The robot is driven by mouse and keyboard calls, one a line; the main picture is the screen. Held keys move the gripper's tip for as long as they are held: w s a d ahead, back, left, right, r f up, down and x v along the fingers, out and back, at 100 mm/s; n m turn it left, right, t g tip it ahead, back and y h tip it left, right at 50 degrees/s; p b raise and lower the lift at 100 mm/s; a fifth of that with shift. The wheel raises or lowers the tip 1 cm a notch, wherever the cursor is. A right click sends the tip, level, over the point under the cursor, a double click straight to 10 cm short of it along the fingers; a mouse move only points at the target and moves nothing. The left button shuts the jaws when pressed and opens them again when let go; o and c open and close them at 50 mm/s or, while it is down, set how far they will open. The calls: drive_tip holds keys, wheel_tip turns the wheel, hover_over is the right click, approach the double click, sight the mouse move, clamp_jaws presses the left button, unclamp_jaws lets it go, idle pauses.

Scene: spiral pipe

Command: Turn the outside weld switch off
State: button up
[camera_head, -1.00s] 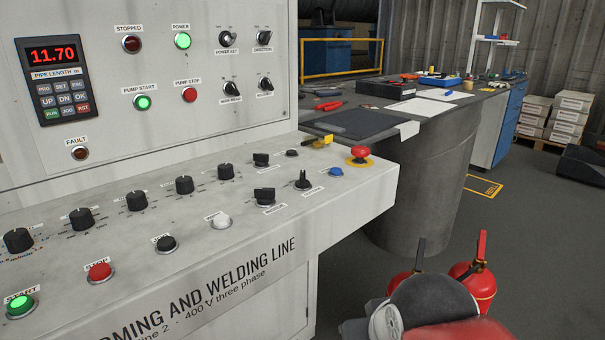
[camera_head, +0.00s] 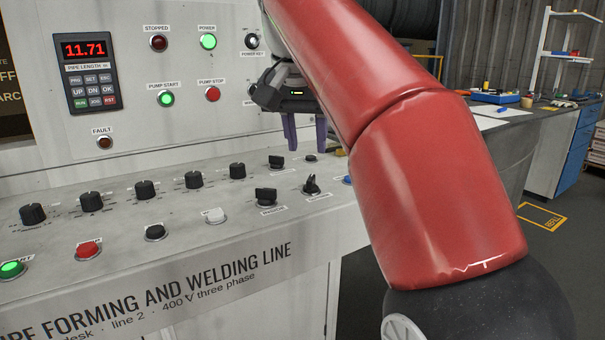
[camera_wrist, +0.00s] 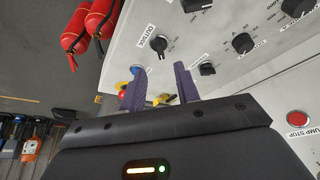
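The outside weld switch appears to be the black pointer knob (camera_head: 311,185) on the sloped desk, left of the blue button (camera_head: 348,180). In the wrist view the knob (camera_wrist: 158,43) lies beyond my fingertips, beside a small label that seems to read OUTSIDE. Its pointer setting is too small to read surely. My gripper (camera_head: 306,148) hangs fingers down above the back of the desk, behind the knob and apart from it. The two purple fingers (camera_wrist: 158,78) are spread and empty in the wrist view.
A similar black switch (camera_head: 266,195) sits left of the knob, with another (camera_head: 277,161) behind it. A white button (camera_head: 215,215) and black dials (camera_head: 237,171) are farther left. The upright panel (camera_head: 130,75) stands behind. My red arm hides the desk's right end.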

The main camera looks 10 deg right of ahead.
sight(310, 178)
drive_tip(key=b+x, duration=0.2)
drive_tip(key=x, duration=0.5)
drive_tip(key=shift+w+d+f+b, duration=0.1)
drive_tip(key=shift+f+b, duration=0.2)
clamp_jaws()
